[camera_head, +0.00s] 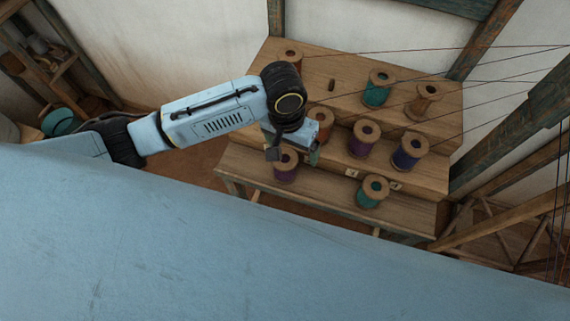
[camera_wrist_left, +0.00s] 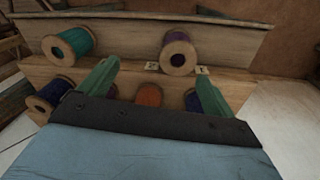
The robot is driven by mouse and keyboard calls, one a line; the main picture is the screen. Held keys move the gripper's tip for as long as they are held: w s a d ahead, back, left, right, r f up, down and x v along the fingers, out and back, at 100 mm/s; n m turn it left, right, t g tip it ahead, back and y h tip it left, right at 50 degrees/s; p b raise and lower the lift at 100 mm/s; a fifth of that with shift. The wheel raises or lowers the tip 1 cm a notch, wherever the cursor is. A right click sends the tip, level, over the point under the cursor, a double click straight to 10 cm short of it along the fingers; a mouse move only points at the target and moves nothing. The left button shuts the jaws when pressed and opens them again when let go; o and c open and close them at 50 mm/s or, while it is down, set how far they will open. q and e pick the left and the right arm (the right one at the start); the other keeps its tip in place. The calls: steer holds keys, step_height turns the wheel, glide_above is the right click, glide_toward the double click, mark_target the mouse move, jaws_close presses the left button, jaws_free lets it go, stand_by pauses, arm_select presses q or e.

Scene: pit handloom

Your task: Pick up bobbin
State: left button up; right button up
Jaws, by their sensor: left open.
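Several wooden bobbins wound with coloured thread stand on a stepped wooden rack. My left gripper (camera_head: 294,152) is over the left part of the rack, pointing down, open and empty. In the left wrist view its two green fingers (camera_wrist_left: 157,78) are spread, with an orange bobbin (camera_wrist_left: 148,95) showing between them, partly hidden by the gripper body. In the head view an orange bobbin (camera_head: 321,117) stands just right of the gripper. A purple bobbin (camera_head: 286,166) on the front step is partly covered by the gripper. I cannot tell whether a finger touches either. My right gripper is not in view.
Purple (camera_head: 363,139) and blue (camera_head: 408,153) bobbins stand on the middle step, a teal bobbin (camera_head: 372,193) on the front step. Teal (camera_head: 378,89) and brown (camera_head: 425,99) bobbins are higher. Threads stretch right from the rack (camera_head: 335,60). Wooden beams stand at right.

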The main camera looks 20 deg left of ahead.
arm_select(q)
steer(key=w+a+y, duration=0.1)
steer(key=w+a, duration=0.1)
steer(key=n, duration=0.1)
glide_above(285, 162)
steer(key=s, duration=0.1)
step_height(285, 162, down, 7)
steer(key=shift+s+d+f+b, duration=0.1)
steer(key=shift+f+b, duration=0.1)
steer(key=shift+f, duration=1.2)
steer(key=shift+s+d+f+b, duration=0.1)
steer(key=shift+f+b, duration=0.05)
steer(key=shift+f, duration=1.2)
steer(key=c, duration=1.1)
